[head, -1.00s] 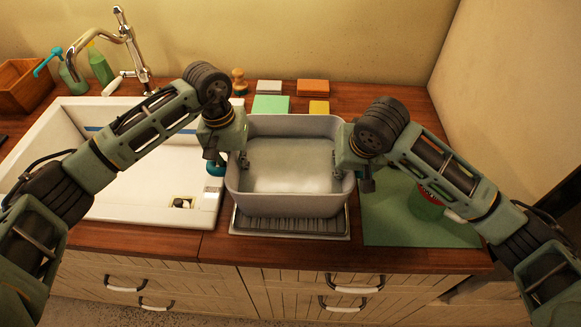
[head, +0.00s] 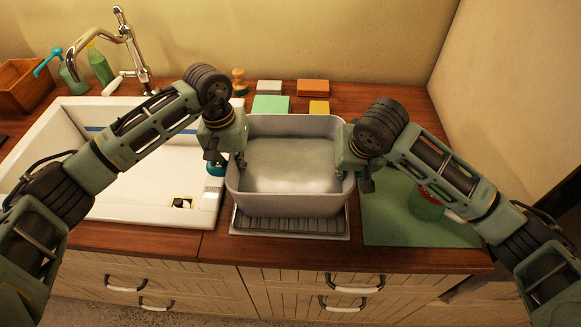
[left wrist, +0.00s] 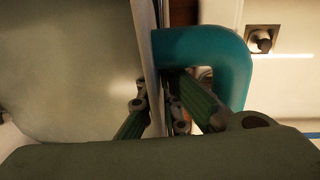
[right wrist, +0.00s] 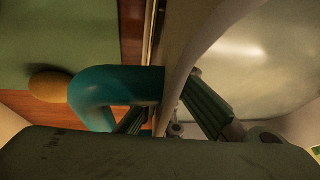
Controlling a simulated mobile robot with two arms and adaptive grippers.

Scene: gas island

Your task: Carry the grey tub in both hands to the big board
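The grey tub (head: 290,204) is upright in the middle of the head view, with pale, cloudy liquid in it. It is over the ribbed drain rack (head: 290,225); I cannot tell whether it clears it. My left gripper (head: 240,160) is shut on its left rim, one finger on each side of the wall; a teal handle (left wrist: 228,50) shows there in the left wrist view. My right gripper (head: 332,163) is shut on the right rim, beside another teal handle (right wrist: 95,88). The big green board (head: 400,225) lies to the right, partly behind my right arm.
A green can or jar with red (head: 425,205) stands on the board, partly hidden by my right arm. The white sink (head: 130,195) is on the left. Several sponges or small blocks (head: 270,104) and a wooden-knobbed brush (head: 239,80) are behind the tub. A wall bounds the right.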

